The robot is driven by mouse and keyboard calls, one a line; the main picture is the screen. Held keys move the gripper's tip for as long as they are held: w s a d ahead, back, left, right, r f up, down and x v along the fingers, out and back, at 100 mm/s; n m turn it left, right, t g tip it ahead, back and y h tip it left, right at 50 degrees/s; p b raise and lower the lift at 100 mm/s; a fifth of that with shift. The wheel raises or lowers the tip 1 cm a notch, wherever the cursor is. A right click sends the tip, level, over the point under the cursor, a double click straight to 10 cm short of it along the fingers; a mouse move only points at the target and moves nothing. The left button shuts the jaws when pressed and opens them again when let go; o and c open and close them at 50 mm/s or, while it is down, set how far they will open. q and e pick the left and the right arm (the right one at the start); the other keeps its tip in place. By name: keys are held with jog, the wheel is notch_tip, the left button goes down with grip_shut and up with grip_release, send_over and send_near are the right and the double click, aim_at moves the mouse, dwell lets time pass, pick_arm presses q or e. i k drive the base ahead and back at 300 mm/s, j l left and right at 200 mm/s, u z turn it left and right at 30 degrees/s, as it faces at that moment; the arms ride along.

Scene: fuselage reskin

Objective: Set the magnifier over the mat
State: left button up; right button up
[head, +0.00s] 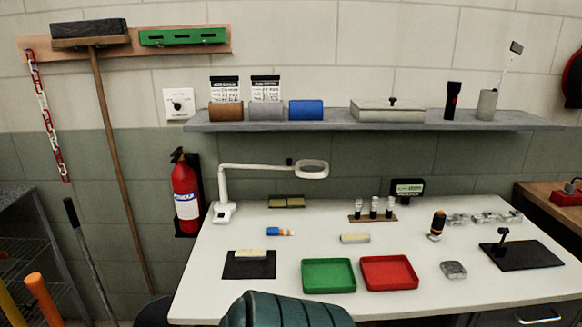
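The magnifier (312,169) is a white lens head on a jointed arm, and its base (225,212) stands at the table's back left. The lens head hangs above the rear of the table, right of the base. A dark mat (236,270) lies at the table's front left with a pale yellowish block on it. The lens head is behind and to the right of this mat, not above it. A second dark mat or plate (530,258) lies at the right with a small black stand on it. Neither of my grippers is in view.
A green tray (328,288) and a red tray (388,287) sit at the front of the white table (290,225). Small vials (373,204), an orange-and-black tool (437,223) and clear boxes stand farther right. A fire extinguisher (186,190) hangs left of the table.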

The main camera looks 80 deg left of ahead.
aim_at(302, 173)
jog(key=u, duration=2.6)
jog(key=z, duration=0.1)
jog(key=i, duration=0.05)
